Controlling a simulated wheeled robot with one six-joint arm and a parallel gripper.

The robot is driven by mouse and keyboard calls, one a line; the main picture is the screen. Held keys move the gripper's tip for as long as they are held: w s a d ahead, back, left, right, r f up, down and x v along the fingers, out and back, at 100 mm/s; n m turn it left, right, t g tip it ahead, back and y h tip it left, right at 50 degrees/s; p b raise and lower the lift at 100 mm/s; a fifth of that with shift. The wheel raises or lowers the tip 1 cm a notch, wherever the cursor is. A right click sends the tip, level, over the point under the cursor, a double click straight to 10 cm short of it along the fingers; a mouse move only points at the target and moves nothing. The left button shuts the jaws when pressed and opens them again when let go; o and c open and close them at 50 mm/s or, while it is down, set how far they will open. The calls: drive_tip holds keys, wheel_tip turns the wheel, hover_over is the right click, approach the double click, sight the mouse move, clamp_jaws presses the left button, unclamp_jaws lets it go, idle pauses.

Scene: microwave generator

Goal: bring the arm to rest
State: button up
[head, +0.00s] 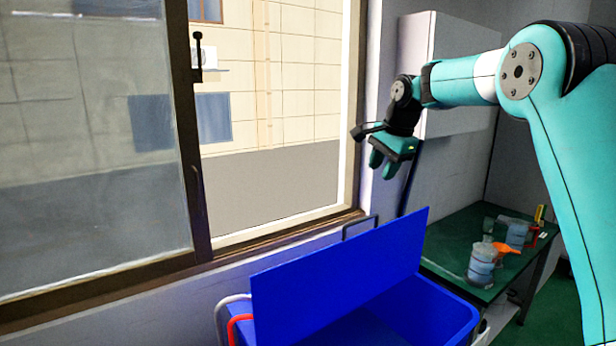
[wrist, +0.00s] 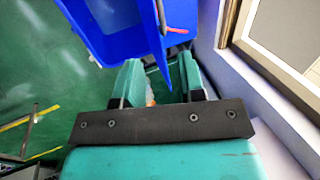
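My gripper (head: 384,165) hangs from the teal arm in front of the wall beside the window, fingers pointing down. In the wrist view the two teal fingers of my gripper (wrist: 158,85) stand apart with a gap between them. Nothing is held in the gap; only background shows through it. In the head view the arm reaches in from the right, raised above the blue bin and the green table.
A blue bin (head: 440,318) with an upright blue panel (head: 340,280) stands below. A green table (head: 450,235) at the right holds clear containers (head: 481,268) and small tools. A window (head: 270,120) with a dark frame is at left. Green floor is open in the wrist view.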

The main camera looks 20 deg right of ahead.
drive_tip(key=s+a+f+n+g+y+b, duration=0.25)
drive_tip(key=s+a+n, duration=0.95)
drive_tip(key=s+a, duration=0.65)
drive_tip(key=s+a+f+n, duration=0.1)
drive_tip(key=s+f+n, duration=0.1)
drive_tip(key=s, duration=0.5)
drive_tip(key=s+a+f+n, duration=0.1)
drive_tip(key=s+f+n, duration=0.2)
drive_tip(key=s, duration=0.4)
drive_tip(key=s+a+f+n+g, duration=0.1)
drive_tip(key=s+f+n, duration=0.1)
drive_tip(key=s+n, duration=0.2)
drive_tip(key=s, duration=0.2)
drive_tip(key=shift+s+a+f+n, duration=0.3)
drive_tip(key=shift+s+a, duration=0.1)
drive_tip(key=shift+y, duration=0.25)
